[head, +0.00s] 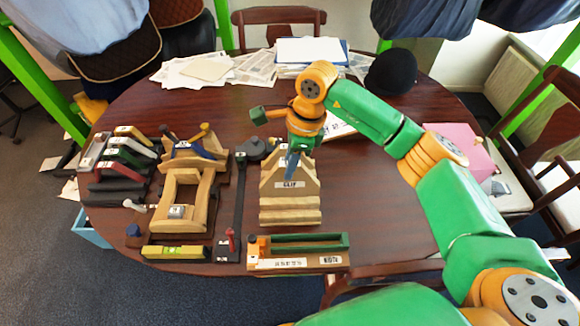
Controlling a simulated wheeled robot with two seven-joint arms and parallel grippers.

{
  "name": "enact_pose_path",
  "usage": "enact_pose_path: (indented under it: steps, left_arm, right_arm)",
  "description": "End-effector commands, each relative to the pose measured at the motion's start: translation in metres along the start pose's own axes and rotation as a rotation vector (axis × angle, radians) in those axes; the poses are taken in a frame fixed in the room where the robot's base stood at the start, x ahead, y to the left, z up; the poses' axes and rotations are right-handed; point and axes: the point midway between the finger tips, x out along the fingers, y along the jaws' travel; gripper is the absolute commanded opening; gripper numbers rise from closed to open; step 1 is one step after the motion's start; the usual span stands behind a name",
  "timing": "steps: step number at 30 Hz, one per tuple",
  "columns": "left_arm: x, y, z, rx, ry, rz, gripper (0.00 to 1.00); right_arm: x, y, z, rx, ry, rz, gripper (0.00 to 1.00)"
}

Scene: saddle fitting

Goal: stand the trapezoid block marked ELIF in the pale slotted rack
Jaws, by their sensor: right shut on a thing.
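The trapezoid block marked ELIF (291,185) is pale wood with a white label facing me. My right gripper (292,163) comes down on its top edge from behind and is shut on it. The pale slotted rack (290,217) lies under and in front of the block, with pale bars running left to right. The block stands upright at the rack. I cannot tell whether its lower edge is seated in a slot, because the front bars hide it. Another pale piece shows just behind the block, partly covered by the gripper. My left gripper is not in view.
A narrow dark bar (240,190) stands close left of the rack. A wooden tray with a green edge (298,252) lies in front. Wooden saddle-like tools (183,205) and a level (176,252) fill the left. A black cap (391,72) and papers lie behind.

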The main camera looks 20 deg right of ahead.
Motion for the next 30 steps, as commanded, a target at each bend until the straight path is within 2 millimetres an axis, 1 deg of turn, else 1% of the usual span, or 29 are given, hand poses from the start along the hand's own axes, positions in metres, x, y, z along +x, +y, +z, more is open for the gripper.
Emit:
enact_pose_path:
  steps: [1, 18, 21, 30]
  left_arm:
    - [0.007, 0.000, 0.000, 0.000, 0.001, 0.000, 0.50]
    - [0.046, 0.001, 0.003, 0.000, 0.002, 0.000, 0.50]
    - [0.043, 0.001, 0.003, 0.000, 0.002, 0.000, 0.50]
    - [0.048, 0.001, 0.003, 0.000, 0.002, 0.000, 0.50]
  right_arm:
    - [0.008, 0.000, -0.002, 0.000, 0.000, 0.000, 0.00]
    - [0.065, 0.000, -0.013, 0.000, 0.001, 0.000, 0.00]
    - [0.061, 0.000, -0.013, 0.000, 0.000, -0.001, 0.00]
    - [0.064, 0.001, -0.013, -0.001, 0.000, 0.000, 0.00]
